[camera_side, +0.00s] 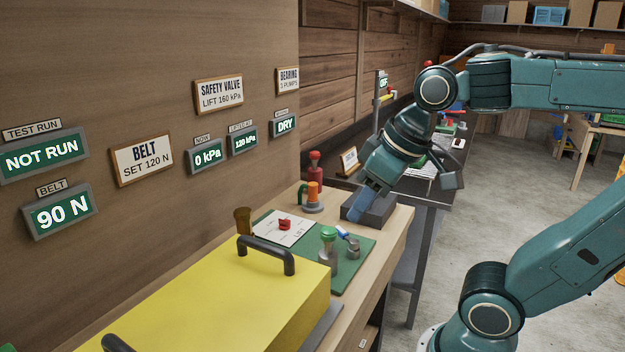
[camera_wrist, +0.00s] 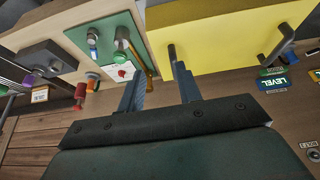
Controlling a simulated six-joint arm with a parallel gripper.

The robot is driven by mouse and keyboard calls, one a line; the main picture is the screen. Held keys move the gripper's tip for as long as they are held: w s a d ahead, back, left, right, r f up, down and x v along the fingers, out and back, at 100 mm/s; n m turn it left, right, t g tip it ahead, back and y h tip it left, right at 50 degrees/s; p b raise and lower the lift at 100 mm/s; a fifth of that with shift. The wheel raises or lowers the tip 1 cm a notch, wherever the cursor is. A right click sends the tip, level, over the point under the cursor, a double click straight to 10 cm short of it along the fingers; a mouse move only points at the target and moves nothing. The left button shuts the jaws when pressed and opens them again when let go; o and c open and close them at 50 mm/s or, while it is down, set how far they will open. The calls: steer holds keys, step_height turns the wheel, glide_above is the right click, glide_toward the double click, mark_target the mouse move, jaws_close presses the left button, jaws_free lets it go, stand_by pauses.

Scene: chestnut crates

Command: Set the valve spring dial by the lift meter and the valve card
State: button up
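The valve card (camera_side: 219,95) on the wall reads "SAFETY VALVE, LIFT 160 kPa". Below it, the lift meter (camera_side: 243,139) shows 120 kPa, and the "NOW" meter (camera_side: 206,156) shows 0 kPa. The dial appears to be the red knob (camera_side: 285,224) on a white plate (camera_side: 270,232) on the bench; its pointer setting is too small to read. The red knob also shows in the wrist view (camera_wrist: 122,73). My gripper (camera_side: 359,209) is to the right of the dial, in front of or over a dark block. In the wrist view its fingers (camera_wrist: 158,69) stand apart with nothing between them.
A yellow case (camera_side: 215,300) with black handles fills the near bench. A green board (camera_side: 352,262) carries a green-topped post (camera_side: 328,250) and a blue-handled valve (camera_side: 349,243). A red-topped post (camera_side: 315,170), orange-topped fitting (camera_side: 313,196) and dark block (camera_side: 378,213) stand behind.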

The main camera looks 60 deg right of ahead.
steer(key=w+d+r+g, duration=0.2)
steer(key=w+d+r, duration=0.15)
steer(key=w, duration=0.75)
steer(key=g, duration=0.3)
glide_above(287, 220)
step_height(287, 220, down, 14)
steer(key=shift+d+f, duration=0.1)
steer(key=shift+f, duration=0.1)
steer(key=shift+f, duration=0.2)
step_height(287, 220, down, 14)
steer(key=shift+r, duration=0.25)
jaws_close()
